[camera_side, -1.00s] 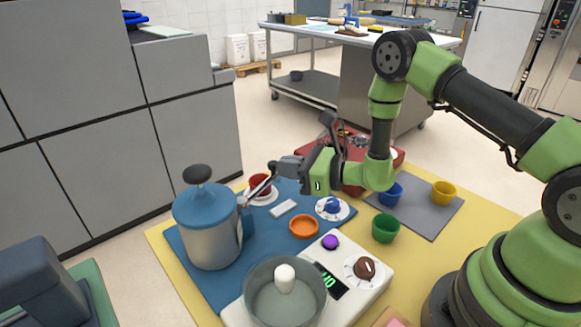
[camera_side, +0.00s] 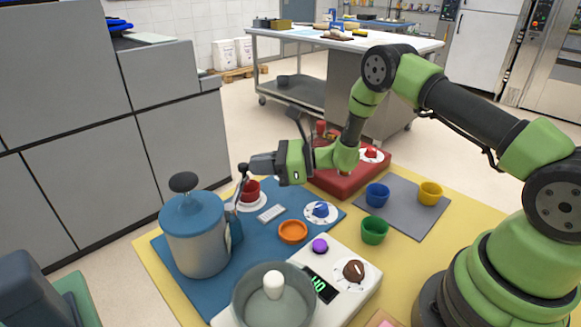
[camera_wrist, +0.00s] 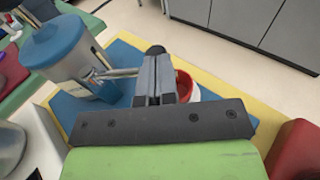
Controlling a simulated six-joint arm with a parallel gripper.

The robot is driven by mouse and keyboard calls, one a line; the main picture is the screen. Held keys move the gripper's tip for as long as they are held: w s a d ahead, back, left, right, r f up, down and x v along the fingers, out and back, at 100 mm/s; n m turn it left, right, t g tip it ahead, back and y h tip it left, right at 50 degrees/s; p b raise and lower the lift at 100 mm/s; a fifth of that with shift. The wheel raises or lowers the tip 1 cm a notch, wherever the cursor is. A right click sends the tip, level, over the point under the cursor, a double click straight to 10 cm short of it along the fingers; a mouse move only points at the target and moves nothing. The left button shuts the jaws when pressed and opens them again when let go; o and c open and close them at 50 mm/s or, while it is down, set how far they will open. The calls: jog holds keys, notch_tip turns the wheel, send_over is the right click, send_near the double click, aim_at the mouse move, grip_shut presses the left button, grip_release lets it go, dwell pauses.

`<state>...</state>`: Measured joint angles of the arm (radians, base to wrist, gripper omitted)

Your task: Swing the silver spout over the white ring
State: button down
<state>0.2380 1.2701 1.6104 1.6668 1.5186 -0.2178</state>
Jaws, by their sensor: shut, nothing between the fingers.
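A tall grey canister (camera_side: 197,248) with a blue lid and dark knob stands on the blue mat. Its silver spout (camera_side: 231,207) slants up and away from its right side; it also shows in the wrist view (camera_wrist: 118,73), reaching to my fingers. The white ring (camera_side: 254,207) lies right of the spout, with a red cup (camera_side: 251,191) on it; part of it shows in the wrist view (camera_wrist: 195,93). My gripper (camera_side: 246,169) is shut and empty at the spout's outer end. I cannot tell whether they touch. My fingers partly hide the ring and cup in the wrist view.
A glass bowl (camera_side: 262,309) on a white scale stands in front. An orange dish (camera_side: 292,232), a blue knob (camera_side: 320,209) and a white block (camera_side: 271,214) lie nearby. A red box (camera_side: 352,178) stands behind my wrist. Grey cabinets (camera_side: 180,115) stand at the left.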

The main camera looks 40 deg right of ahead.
jog(key=w+d+v, duration=0.1)
jog(key=v, duration=1.2)
jog(key=s+a+r+n+g, duration=0.9)
jog(key=a+r+n, duration=0.1)
jog(key=r+n, duration=0.3)
jog(key=s+r+n+t+h, duration=0.4)
jog(key=s+r+n+h, duration=0.3)
jog(key=s, duration=0.5)
jog(key=d+n+h, duration=0.1)
jog(key=n+h, duration=0.1)
jog(key=n, duration=0.1)
jog(key=shift+s, duration=0.2)
